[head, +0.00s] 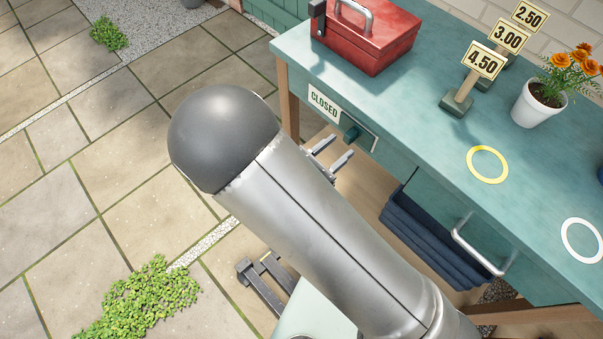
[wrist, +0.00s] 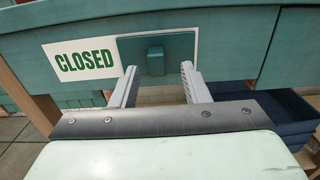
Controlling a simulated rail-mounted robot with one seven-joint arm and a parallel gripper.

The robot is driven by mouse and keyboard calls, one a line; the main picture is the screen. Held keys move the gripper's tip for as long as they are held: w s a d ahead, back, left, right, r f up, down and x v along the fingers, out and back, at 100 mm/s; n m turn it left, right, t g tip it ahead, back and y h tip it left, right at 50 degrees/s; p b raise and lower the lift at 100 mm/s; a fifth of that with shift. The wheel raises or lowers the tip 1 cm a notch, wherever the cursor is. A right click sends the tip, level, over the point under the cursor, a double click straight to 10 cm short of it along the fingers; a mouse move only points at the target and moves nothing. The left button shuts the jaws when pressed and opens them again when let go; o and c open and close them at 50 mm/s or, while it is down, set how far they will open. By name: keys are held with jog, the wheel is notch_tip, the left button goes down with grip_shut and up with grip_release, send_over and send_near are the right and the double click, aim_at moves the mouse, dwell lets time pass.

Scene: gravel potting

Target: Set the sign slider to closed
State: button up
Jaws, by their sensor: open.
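The sign board on the table's front edge shows the word CLOSED (head: 323,103) in green on white at its left; the word also reads clearly in the wrist view (wrist: 86,60). The green slider plate (wrist: 178,47) covers the board's right part, leaving a thin white edge at its right. Its small knob (wrist: 155,58) sticks out; the knob also shows in the head view (head: 352,132). My gripper (wrist: 159,69) is open and empty, its fingers apart, one toward each side of the knob. Whether they reach past it is unclear. In the head view my gripper (head: 332,153) is partly hidden behind my arm.
A red toolbox (head: 368,38) stands on the table above the sign. Price signs (head: 484,62) and a potted orange flower (head: 540,103) stand farther right. Yellow (head: 472,165) and white rings mark the tabletop. A drawer handle (head: 470,250) juts out at right, near dark blue crates (head: 425,235).

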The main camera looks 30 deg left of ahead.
jog(key=v, duration=1.3)
jog(key=shift+s+b, duration=0.35)
jog(key=shift+r, duration=0.1)
jog(key=w+d+r+m+g+h+p, duration=0.2)
jog(key=w+d+r+m+g+h, duration=0.15)
jog(key=d+m+g, duration=0.35)
jog(key=w+d+r+m+g+h+p, duration=0.15)
jog(key=w+d+r+m+g, duration=0.35)
jog(key=d, duration=0.5)
jog(key=s+d+r+m+g+y+p, duration=0.2)
jog(key=d+r+m+y, duration=0.3)
jog(key=d+m, duration=0.2)
jog(key=s+d+r+m+g+y+p, duration=0.2)
jog(key=d+r+m+y, duration=0.3)
jog(key=m, duration=0.7)
jog(key=shift+d+r+m+g+y, duration=0.3)
jog(key=shift+d+y, duration=0.4)
jog(key=shift+d, duration=0.25)
